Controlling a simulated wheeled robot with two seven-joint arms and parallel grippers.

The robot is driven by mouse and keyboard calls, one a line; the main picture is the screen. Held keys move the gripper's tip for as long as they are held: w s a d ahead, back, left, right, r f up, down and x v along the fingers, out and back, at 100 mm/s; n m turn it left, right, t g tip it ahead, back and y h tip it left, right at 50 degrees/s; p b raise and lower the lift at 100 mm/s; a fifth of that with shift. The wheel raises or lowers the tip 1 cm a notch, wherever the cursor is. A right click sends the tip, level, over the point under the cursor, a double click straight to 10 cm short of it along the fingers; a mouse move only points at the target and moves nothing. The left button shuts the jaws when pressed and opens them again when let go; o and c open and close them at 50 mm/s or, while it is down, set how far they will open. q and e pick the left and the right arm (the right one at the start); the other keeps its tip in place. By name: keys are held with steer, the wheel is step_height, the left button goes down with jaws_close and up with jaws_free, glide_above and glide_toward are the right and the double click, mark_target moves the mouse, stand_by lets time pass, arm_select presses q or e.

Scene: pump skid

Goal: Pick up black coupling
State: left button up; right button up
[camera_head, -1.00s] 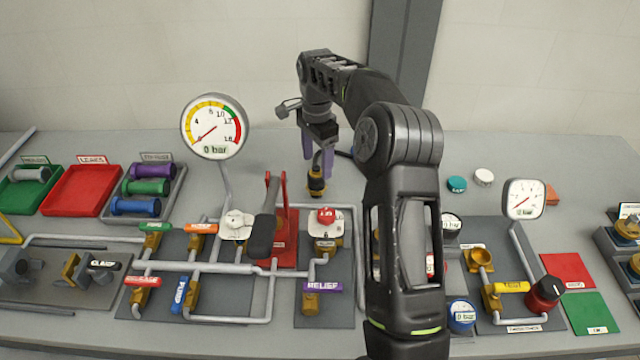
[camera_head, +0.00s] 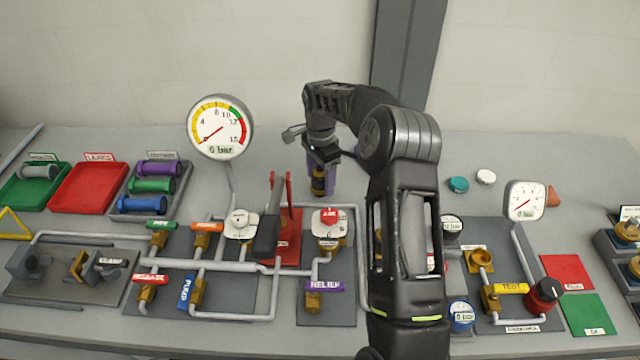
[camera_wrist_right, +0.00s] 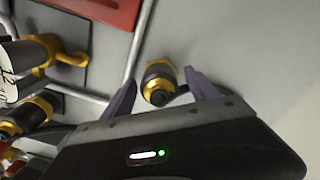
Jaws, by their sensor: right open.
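The black coupling (camera_head: 319,183), a short black cylinder with brass-yellow bands, stands on the bench top behind the pipework. In the right wrist view the coupling (camera_wrist_right: 158,83) shows from above, between the two purple fingers. My right gripper (camera_head: 322,172) is open and points down, with its fingers around the coupling. In the right wrist view the gripper (camera_wrist_right: 160,90) has a finger on each side, with a visible gap to the coupling. A dark hose or cable runs from the coupling. My left gripper is not in view.
A red stand (camera_head: 284,240) with a black lever and grey pipes are just in front of the coupling. A large gauge (camera_head: 220,128) rises to the left. Teal (camera_head: 458,184) and white (camera_head: 486,177) caps lie to the right. The bench behind is clear.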

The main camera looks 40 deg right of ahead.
steer(key=shift+f, duration=0.6)
steer(key=shift+c, duration=0.3)
jaws_close()
stand_by(0.4)
